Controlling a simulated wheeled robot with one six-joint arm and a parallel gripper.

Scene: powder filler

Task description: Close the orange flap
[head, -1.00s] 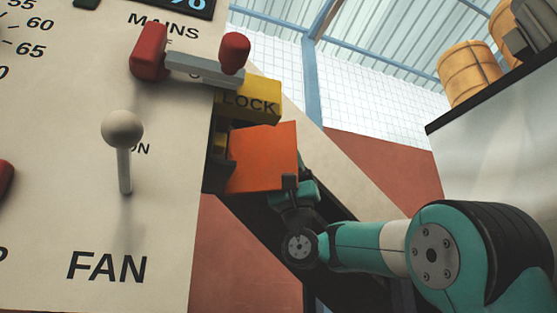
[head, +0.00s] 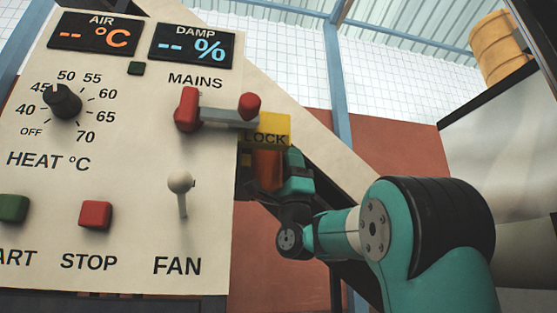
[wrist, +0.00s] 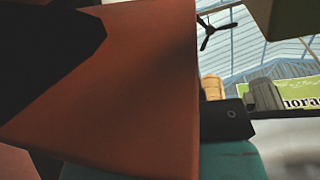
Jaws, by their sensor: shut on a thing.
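The orange flap (head: 267,170) is on the side of the control panel, just below the yellow LOCK block (head: 267,131). It looks narrow in the head view, partly covered by my gripper. My gripper (head: 284,168) is at the flap's right edge, shut on it. In the wrist view the flap (wrist: 130,85) fills much of the left and middle as a large orange surface. A dark finger of my gripper (wrist: 226,121) shows at its right edge. The opening behind the flap is mostly hidden.
The panel (head: 130,150) carries a red-handled MAINS lever (head: 225,118) above the flap, a FAN toggle (head: 181,190) and a red STOP button (head: 95,215) left of it. A grey metal body (head: 500,130) stands at the right, with an orange-yellow drum (head: 495,50) beyond.

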